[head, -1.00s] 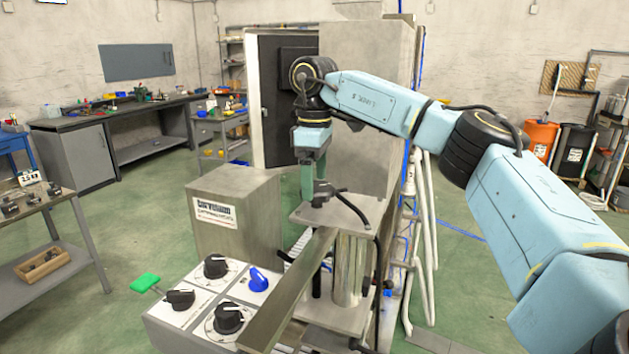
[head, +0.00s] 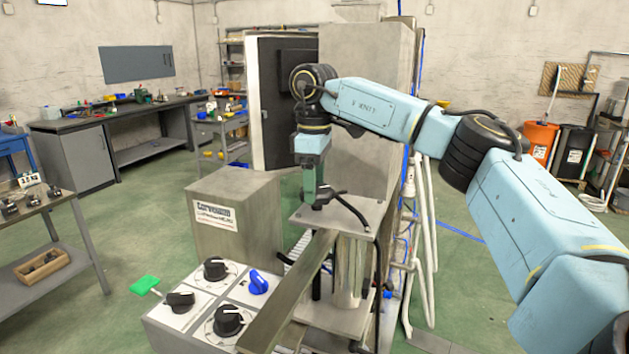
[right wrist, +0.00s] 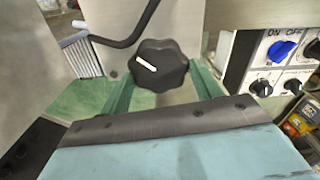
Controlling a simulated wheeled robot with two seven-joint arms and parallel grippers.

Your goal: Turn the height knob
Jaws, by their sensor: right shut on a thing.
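The height knob (right wrist: 160,65) is a black lobed knob with a white pointer mark, seen in the right wrist view. The mark slants from upper left to lower right. My right gripper (right wrist: 163,80) has its green fingers on either side of the knob and is shut on it. In the head view my right gripper (head: 318,192) points down at the top of the metal stand (head: 350,212); the knob is mostly hidden there by the fingers. My left gripper is not in view.
A control panel (head: 187,326) with several black knobs and one blue knob (head: 258,282) stands at the front left. A long metal bar (head: 290,300) runs beside it. A grey labelled box (head: 235,190) stands left of my gripper. A black bent hose or rod (right wrist: 130,38) passes close to the knob.

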